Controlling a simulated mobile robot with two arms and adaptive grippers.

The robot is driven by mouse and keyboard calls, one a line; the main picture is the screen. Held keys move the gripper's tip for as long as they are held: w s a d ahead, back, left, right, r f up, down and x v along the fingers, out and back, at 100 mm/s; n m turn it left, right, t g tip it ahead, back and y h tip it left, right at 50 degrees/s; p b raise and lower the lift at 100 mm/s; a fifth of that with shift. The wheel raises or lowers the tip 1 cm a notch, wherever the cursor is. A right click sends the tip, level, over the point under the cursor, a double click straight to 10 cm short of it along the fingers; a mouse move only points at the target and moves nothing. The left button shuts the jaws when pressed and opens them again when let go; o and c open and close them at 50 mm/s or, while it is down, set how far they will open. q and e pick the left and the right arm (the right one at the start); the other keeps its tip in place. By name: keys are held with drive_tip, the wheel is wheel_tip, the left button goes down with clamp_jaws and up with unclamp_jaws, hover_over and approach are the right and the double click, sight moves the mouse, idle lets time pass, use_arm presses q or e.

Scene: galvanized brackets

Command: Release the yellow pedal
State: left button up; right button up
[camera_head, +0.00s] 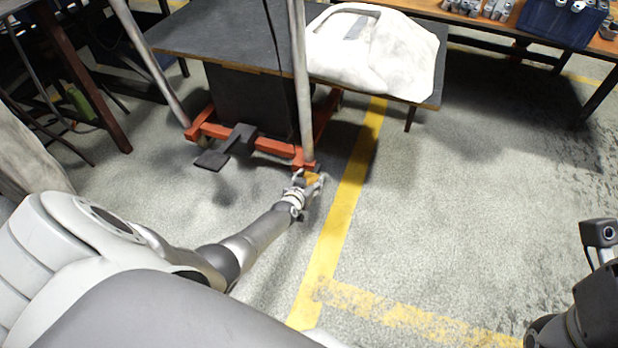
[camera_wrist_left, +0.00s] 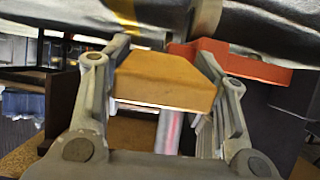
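The yellow pedal (camera_wrist_left: 165,80) is a wedge-shaped block, large in the left wrist view. It sits between the two fingers of my left gripper (camera_wrist_left: 168,92), which lie close along both its sides, so the gripper looks shut on it. In the head view my left gripper (camera_head: 310,184) is low by the floor, at the near right corner of the red cart base (camera_head: 275,147). A small part of the pedal (camera_head: 312,177) shows there between the fingers. My right gripper is not in view; only part of that arm shows at the lower right.
The cart's grey upright posts (camera_head: 301,80) rise just beyond the gripper. A dark pedal-like plate (camera_head: 212,160) sticks out at the cart's front. A dark table (camera_head: 220,40) bears a pale, draped-looking piece (camera_head: 370,50). The floor right of the yellow line (camera_head: 350,190) is clear.

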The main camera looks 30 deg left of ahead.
use_arm(q)
drive_tip(key=shift+o, duration=1.5)
drive_tip(key=shift+d+f, duration=0.1)
drive_tip(key=shift+s, duration=0.1)
drive_tip(key=shift+s+d+r, duration=0.25)
drive_tip(key=shift+s+d, duration=0.25)
drive_tip(key=shift+s, duration=0.05)
drive_tip(key=v, duration=1)
drive_tip(key=shift+s+a+r, duration=0.2)
drive_tip(key=shift+s+a, duration=0.1)
drive_tip(key=shift+a, duration=0.05)
